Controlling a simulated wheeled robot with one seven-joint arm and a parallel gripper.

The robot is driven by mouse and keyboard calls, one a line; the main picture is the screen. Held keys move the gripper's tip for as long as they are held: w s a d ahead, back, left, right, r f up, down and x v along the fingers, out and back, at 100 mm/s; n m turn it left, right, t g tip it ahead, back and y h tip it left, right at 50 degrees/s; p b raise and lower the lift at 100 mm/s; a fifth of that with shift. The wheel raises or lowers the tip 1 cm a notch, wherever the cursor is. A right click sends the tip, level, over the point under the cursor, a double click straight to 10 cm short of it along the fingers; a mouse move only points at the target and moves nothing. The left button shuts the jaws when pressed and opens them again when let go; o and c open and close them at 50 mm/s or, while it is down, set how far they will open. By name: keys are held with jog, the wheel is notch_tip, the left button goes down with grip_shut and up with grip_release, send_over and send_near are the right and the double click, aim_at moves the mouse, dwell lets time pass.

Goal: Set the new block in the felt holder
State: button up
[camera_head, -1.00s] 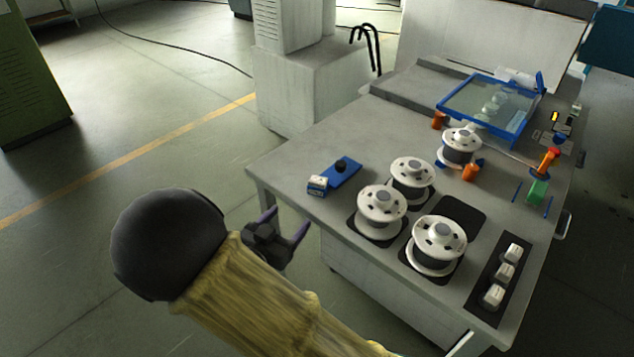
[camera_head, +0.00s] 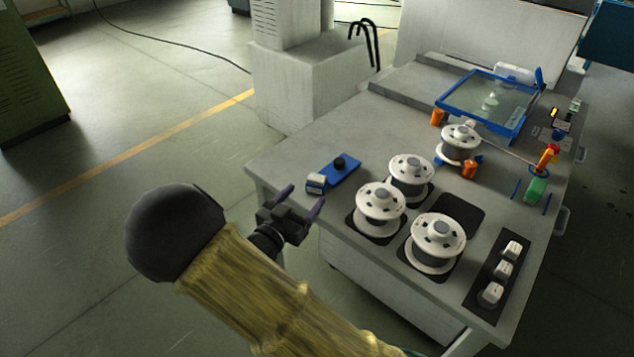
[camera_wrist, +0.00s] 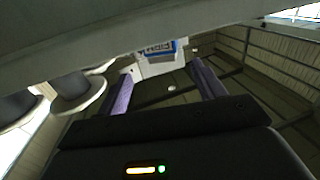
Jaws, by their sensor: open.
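A small white block with a blue marking (camera_head: 316,183) stands near the table's left edge, close against a blue plate (camera_head: 347,175) with a dark round knob. I cannot tell for sure whether it is the new block, or which thing is the felt holder. A green block (camera_head: 536,190) stands between two thin blue bars at the right, with an orange-red piece (camera_head: 549,155) just behind it. My gripper (camera_head: 300,201) is open and empty, just off the table's left edge, below and left of the white block in the picture. Its fingers also show spread in the wrist view (camera_wrist: 162,85).
Three white-rimmed spools (camera_head: 379,207) stand on dark pads; another spool (camera_head: 459,144) stands farther back near orange cylinders (camera_head: 469,169). A blue-framed glass lid (camera_head: 489,98) is at the back.

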aim_at(315, 182)
jog(key=x, duration=0.4)
jog(key=shift+w, duration=0.3)
jog(key=shift+d, duration=0.1)
jog(key=shift+w+d+r+p, duration=0.15)
jog(key=shift+w+d+p, duration=0.05)
jog(key=shift+w+p, duration=0.1)
jog(key=x, duration=0.4)
jog(key=shift+w+r+p, duration=0.15)
jog(key=shift+w+p, duration=0.1)
jog(key=shift+p, duration=0.15)
jog(key=shift+c, duration=0.5)
jog(key=c, duration=1)
